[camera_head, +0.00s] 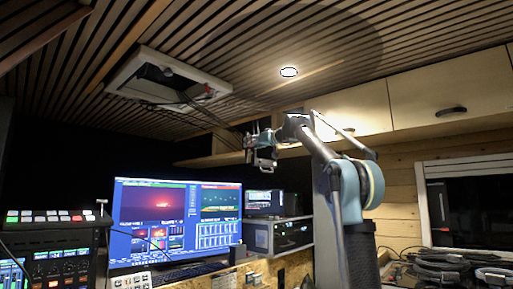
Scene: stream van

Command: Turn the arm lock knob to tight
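My arm rises from the lower right and reaches up to the left. My gripper (262,163) is at its end, in mid-air above and to the right of the large monitor. It is small in the view, and I cannot tell whether its fingers are open or shut. I see nothing clearly held in it. I cannot pick out the arm lock knob with certainty. A white-framed ceiling hatch (205,92) is at upper left, with dark parts and a small pale round part in its opening. My gripper is apart from it, lower and to the right.
Dark cables (205,113) run from the hatch toward my gripper. Below stand a lit monitor (177,262), a mixer panel (45,217) and rack units (280,235). Wooden cabinets (447,92) line the upper right. Headphones or coiled cables (445,268) lie at lower right.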

